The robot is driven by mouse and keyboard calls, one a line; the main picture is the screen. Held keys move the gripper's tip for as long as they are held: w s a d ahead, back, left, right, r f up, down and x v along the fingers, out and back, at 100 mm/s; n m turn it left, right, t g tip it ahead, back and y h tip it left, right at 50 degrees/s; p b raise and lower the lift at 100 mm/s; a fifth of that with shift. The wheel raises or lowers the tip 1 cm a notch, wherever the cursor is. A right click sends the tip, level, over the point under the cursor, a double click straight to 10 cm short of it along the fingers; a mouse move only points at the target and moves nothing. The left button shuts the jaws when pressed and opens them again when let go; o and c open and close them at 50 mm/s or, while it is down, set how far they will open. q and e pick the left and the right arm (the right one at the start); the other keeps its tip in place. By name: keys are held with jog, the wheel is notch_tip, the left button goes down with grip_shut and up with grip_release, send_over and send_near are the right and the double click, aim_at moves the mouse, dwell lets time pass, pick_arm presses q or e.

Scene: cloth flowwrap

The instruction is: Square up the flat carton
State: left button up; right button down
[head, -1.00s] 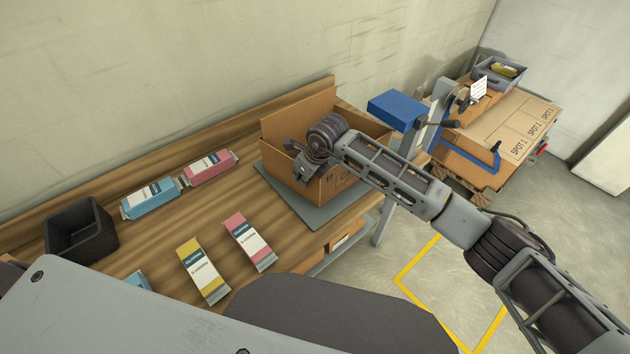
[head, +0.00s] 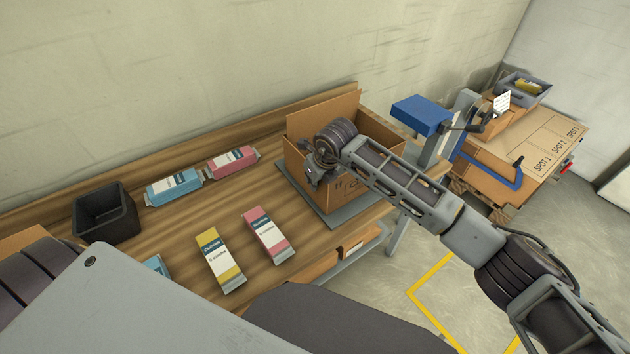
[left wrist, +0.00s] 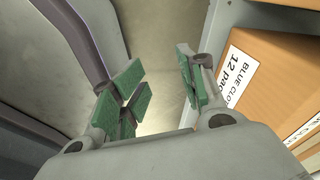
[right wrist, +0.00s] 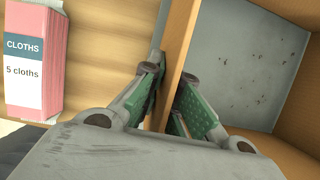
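An open brown carton (head: 360,187) stands upright on a grey plate (head: 352,219) at the right end of the wooden bench, its back flap raised. My right gripper (head: 312,178) is at its left side, partly hidden by its own wrist. In the right wrist view, a carton wall (right wrist: 178,45) runs between the fingers (right wrist: 172,105), which sit close against both faces. A grey surface with dark specks (right wrist: 240,75) shows inside the walls. My left gripper (left wrist: 157,90) is open and empty; its fingers are out of sight in the head view.
Pink, blue and yellow cloth packs (head: 220,260) lie left of the carton, near a black bin (head: 105,213). A blue-topped device (head: 421,114) stands right of it. Labelled boxes (left wrist: 270,85) are beside my left gripper. A marked carton table (head: 545,140) is farther right.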

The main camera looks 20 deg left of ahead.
jog(key=c, duration=2)
grip_release()
jog(key=shift+s, duration=0.1)
jog(key=shift+c, duration=0.2)
jog(key=shift+o, duration=1.8)
pick_arm(q)
jog(key=shift+s+a+f, duration=0.1)
jog(key=shift+s+a, duration=0.1)
jog(key=shift+s, duration=0.35)
pick_arm(e)
jog(key=v, duration=1.2)
jog(key=shift+f, duration=0.1)
